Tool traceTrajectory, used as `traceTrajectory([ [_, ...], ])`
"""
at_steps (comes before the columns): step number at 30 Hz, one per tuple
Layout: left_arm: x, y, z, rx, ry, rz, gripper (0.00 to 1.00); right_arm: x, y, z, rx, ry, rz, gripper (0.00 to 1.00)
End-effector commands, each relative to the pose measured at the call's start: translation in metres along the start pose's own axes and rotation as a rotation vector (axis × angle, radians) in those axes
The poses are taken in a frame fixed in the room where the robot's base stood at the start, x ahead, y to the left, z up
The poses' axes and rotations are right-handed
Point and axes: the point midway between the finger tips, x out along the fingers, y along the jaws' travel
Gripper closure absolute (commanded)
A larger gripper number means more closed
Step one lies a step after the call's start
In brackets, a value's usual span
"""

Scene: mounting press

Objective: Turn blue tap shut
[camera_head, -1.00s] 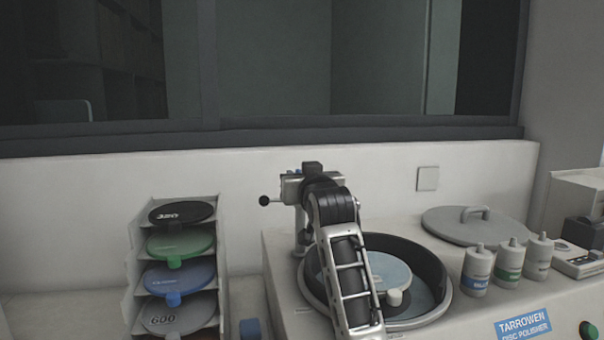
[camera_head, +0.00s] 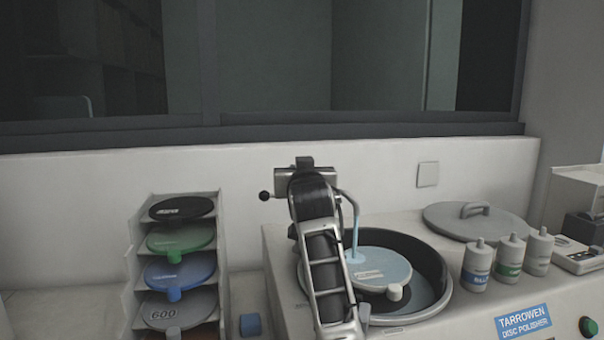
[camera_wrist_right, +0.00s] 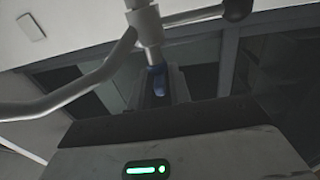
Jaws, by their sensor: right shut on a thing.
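The blue tap (camera_wrist_right: 157,80) shows in the right wrist view at the foot of a metal stem, between my right gripper's fingers (camera_wrist_right: 160,88). My right gripper is shut on it. In the head view my right gripper (camera_head: 306,172) is at the top of the tap post, and the blue tap is hidden behind it. The curved spout (camera_head: 351,202) comes out to the right of my arm. A pale blue stream of water (camera_head: 354,246) runs from it onto the disc (camera_head: 378,268) in the polisher bowl. My left gripper is not in view.
A black-knobbed lever (camera_head: 265,195) sticks out left of the gripper. A rack of coloured discs (camera_head: 222,262) stands to the left. Several bottles (camera_head: 477,266) and a round lid (camera_head: 450,220) are on the right. The wall is close behind.

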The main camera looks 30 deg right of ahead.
Motion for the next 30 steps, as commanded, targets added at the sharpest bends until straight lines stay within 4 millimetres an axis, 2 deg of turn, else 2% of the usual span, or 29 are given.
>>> traceTrajectory([
  [14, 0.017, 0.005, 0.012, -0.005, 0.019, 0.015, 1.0, 0.002, -0.01, 0.003, -0.001, 0.001, 0.428, 1.0],
  [21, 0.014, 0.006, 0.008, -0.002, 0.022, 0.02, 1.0, 0.004, -0.011, -0.002, -0.005, 0.002, 0.651, 1.0],
  [30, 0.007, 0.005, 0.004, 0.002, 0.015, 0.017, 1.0, 0.005, -0.012, -0.003, -0.004, 0.0, 0.808, 1.0],
])
